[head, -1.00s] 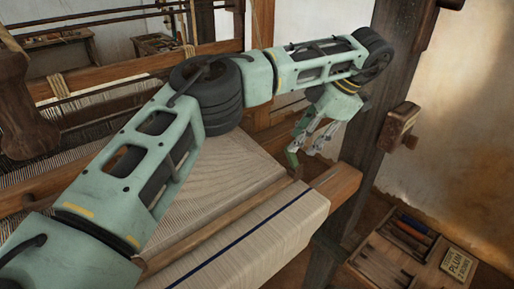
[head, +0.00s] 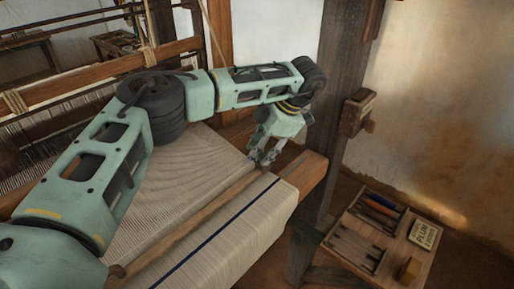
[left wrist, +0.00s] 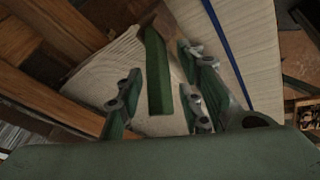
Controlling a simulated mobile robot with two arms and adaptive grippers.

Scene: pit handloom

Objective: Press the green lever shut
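The green lever (left wrist: 157,72) shows in the left wrist view as a flat green bar beside a brown wooden piece, over the pale woven cloth. My left gripper (head: 264,154) is low by the right end of the cloth beam in the head view. In the left wrist view its fingers (left wrist: 160,103) are spread apart, with the lever showing in the gap between them. I cannot tell whether they touch it. In the head view the lever is not clearly told apart from the gripper. My right gripper is not in view.
The rolled cloth with a blue stripe (head: 218,237) lies in front of the gripper. A dark wooden post (head: 338,110) stands behind and right. A wooden tool tray (head: 345,265) with a lettered card (head: 423,234) is at lower right.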

